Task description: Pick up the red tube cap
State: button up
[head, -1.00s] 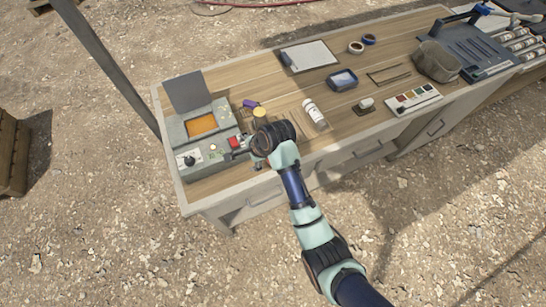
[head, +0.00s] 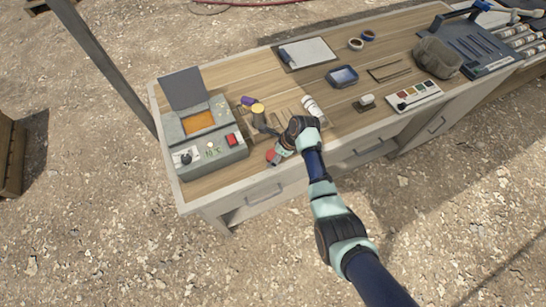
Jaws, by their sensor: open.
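A small red object (head: 270,154), which looks like the red tube cap, lies near the front edge of the wooden bench, just right of the grey device. My gripper (head: 276,157) is over or beside it, pointing left and down from my wrist. The jaws are open and partly cover the red object. I cannot tell whether they touch it or how high they are above the bench.
The grey device (head: 213,152) with an orange screen and a red switch (head: 231,140) stands close to the left. A yellow-topped item (head: 258,108), a purple item (head: 247,101) and a white bottle (head: 312,106) lie behind my gripper. Bare bench (head: 215,182) shows along the front left.

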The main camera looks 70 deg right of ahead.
jog(key=shift+w+f, duration=0.15)
jog(key=shift+f, duration=0.2)
jog(key=c, duration=0.9)
jog(key=shift+r, duration=0.15)
